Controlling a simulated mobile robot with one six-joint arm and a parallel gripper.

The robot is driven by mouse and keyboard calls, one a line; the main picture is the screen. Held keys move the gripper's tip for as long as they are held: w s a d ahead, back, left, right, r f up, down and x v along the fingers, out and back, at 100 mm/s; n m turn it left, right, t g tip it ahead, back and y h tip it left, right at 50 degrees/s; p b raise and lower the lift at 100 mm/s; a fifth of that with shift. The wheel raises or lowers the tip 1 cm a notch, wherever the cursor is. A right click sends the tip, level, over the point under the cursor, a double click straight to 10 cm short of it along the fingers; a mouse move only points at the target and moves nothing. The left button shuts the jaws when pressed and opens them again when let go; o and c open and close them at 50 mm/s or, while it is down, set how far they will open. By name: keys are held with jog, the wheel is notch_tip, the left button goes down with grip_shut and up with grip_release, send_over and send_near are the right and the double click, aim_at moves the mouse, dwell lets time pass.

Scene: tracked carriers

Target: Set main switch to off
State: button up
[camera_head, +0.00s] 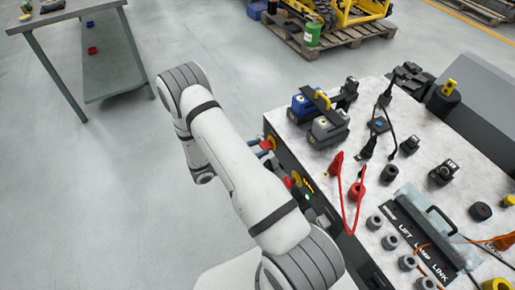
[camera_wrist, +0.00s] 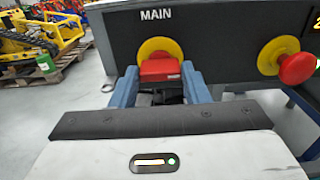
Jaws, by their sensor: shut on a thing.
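The main switch (camera_wrist: 160,68) is a red handle on a round yellow plate, under the white word MAIN on a dark panel in the wrist view. It also shows in the head view (camera_head: 266,145) on the front face of the bench. My gripper (camera_wrist: 162,76) has its two blue fingers on either side of the red handle and is shut on it. The handle looks wider than tall in the wrist view; its exact angle is partly hidden by the fingers. In the head view my gripper (camera_head: 261,154) is mostly hidden behind my arm.
A red mushroom button (camera_wrist: 298,68) on a yellow disc is right of the switch. The bench top (camera_head: 355,148) holds blue and grey battery packs, red and black cables and several dark knobs. A grey table (camera_head: 62,17) stands at upper left. The floor left of my arm is clear.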

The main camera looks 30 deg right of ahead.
jog(key=shift+n, duration=0.3)
jog(key=n, duration=0.8)
jog(key=shift+w, duration=0.15)
jog(key=n+p, duration=0.1)
jog(key=n, duration=0.3)
jog(key=shift+n, duration=0.3)
jog(key=shift+w+f+n+p, duration=0.1)
jog(key=shift+n+p, duration=0.3)
jog(key=shift+n, duration=1.8)
jog(key=o, duration=1)
